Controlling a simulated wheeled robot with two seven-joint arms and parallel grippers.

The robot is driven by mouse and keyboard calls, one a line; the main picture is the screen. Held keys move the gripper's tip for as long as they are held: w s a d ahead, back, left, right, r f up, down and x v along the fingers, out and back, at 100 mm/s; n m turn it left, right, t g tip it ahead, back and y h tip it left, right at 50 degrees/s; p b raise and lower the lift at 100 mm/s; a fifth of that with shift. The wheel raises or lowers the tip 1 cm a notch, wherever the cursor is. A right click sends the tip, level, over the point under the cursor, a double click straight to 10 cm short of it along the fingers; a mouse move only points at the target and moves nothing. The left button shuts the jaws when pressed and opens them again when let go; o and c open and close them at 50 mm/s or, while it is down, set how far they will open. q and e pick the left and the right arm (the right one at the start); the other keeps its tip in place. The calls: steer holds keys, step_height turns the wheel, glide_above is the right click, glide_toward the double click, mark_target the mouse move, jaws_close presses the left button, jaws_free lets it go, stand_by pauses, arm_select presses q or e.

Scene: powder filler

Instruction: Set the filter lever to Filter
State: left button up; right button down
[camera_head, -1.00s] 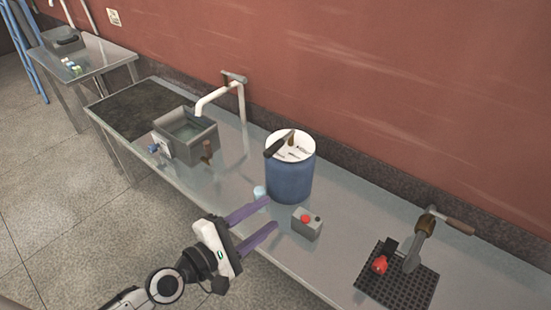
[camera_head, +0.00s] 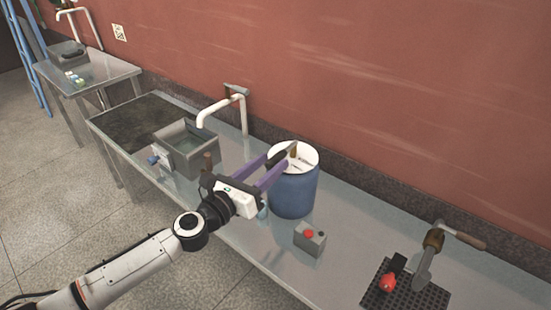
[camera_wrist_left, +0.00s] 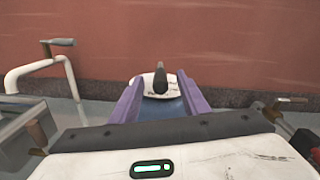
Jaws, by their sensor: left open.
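A blue drum (camera_head: 296,192) with a white top (camera_head: 308,158) stands on the steel bench. The filter lever (camera_head: 293,151) sits on that top; its brown part shows in the head view, and its dark handle (camera_wrist_left: 160,80) shows in the left wrist view, pointing toward me. My left gripper (camera_head: 277,160) is open, its two purple fingers at the near left edge of the drum's top. In the left wrist view the handle appears between the open fingers (camera_wrist_left: 160,85); I cannot tell whether they touch it. The top's printed marks are too small to read.
A grey basin (camera_head: 190,145) and a white pipe (camera_head: 220,106) are to the left. A black perforated mat (camera_head: 405,296) with a red-knobbed device is at right. The red wall (camera_head: 400,110) is behind.

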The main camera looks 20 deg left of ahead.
arm_select(q)
steer(key=shift+x, duration=1.5)
steer(key=shift+c, duration=0.5)
jaws_close()
